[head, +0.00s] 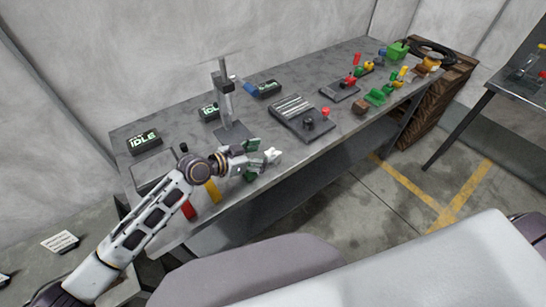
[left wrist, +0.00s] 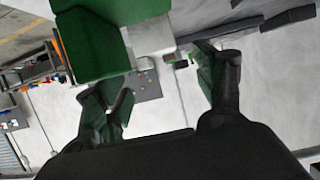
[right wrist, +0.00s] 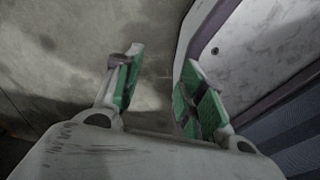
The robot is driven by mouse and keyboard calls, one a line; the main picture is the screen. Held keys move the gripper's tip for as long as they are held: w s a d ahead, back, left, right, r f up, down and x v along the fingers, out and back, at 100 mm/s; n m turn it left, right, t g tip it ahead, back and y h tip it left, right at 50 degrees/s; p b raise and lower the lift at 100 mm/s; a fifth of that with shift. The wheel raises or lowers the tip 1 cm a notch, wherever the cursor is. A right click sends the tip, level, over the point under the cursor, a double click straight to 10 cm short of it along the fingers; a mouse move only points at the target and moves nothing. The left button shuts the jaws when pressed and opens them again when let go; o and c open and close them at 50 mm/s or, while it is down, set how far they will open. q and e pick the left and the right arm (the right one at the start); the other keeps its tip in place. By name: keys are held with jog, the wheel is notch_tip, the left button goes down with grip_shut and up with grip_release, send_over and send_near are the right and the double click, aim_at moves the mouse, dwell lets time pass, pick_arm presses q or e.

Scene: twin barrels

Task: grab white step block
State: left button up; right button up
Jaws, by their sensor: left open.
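The white step block (head: 272,156) is a small pale piece near the table's front edge in the head view, just beyond my left gripper. In the left wrist view a pale block (left wrist: 150,38) sits beside a large green block (left wrist: 92,45), ahead of the gap between the fingers. My left gripper (head: 256,160) is open, and its spread fingers also show in the left wrist view (left wrist: 160,88). I cannot tell whether they touch the block. My right gripper (right wrist: 160,75) is open and empty, seen only in the right wrist view.
The grey table (head: 175,130) carries a vertical post device (head: 226,100), a control panel (head: 300,115) and several "IDLE" boxes (head: 146,142). Red (head: 188,209) and yellow (head: 212,190) pieces lie near my left wrist. Several coloured parts (head: 375,95) crowd the far right end.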

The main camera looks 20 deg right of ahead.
aim_at(270, 152)
pick_arm(q)
jog(key=shift+x, duration=1.25)
jog(key=shift+w+d+f, duration=0.15)
jog(key=shift+d+f, duration=0.1)
jog(key=shift+d, duration=0.15)
jog(key=shift+d+f, duration=0.1)
jog(key=shift+d, duration=0.05)
pick_arm(e)
jog(key=shift+s+a+r, duration=0.15)
jog(key=shift+a, duration=0.25)
jog(key=shift+s+a+r, duration=0.1)
jog(key=shift+a, duration=0.3)
jog(key=shift+d, duration=0.1)
